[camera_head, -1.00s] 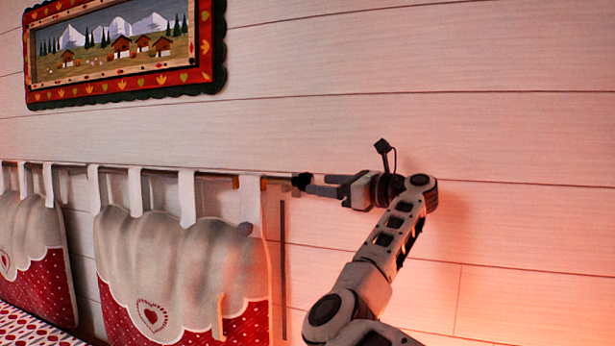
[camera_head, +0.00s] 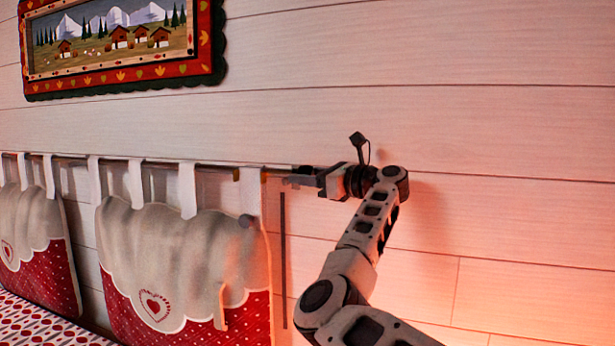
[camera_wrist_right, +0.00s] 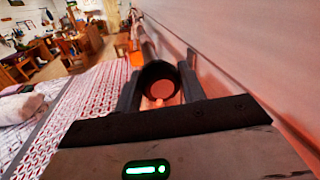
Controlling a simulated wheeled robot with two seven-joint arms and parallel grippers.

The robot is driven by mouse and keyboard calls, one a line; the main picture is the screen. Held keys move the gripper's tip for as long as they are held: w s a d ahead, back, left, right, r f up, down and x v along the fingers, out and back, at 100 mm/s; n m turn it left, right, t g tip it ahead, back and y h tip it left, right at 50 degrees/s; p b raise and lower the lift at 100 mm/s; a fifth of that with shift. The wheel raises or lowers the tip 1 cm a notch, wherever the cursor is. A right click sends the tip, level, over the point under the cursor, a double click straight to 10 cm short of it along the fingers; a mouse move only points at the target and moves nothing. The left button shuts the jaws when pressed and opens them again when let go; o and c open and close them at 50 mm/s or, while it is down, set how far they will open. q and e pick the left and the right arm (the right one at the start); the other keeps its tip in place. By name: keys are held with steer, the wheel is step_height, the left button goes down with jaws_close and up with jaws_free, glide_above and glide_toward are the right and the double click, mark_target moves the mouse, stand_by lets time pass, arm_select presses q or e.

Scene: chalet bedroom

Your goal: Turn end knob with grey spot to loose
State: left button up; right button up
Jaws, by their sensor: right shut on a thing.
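A dark round end knob (camera_wrist_right: 146,77) sits between the two fingers of my right gripper (camera_wrist_right: 160,84) in the right wrist view. Its rim is black and its face looks reddish; I cannot make out a grey spot on it. In the head view the right gripper (camera_head: 301,176) is at the right end of the thin rail (camera_head: 222,165) along the wall, shut on the knob, which is mostly hidden there by the fingers. My left gripper is not in view.
Padded red and cream cushions (camera_head: 180,255) hang from the rail by white loops, left of the gripper. A framed picture (camera_head: 120,45) hangs above. The wall right of the arm is bare.

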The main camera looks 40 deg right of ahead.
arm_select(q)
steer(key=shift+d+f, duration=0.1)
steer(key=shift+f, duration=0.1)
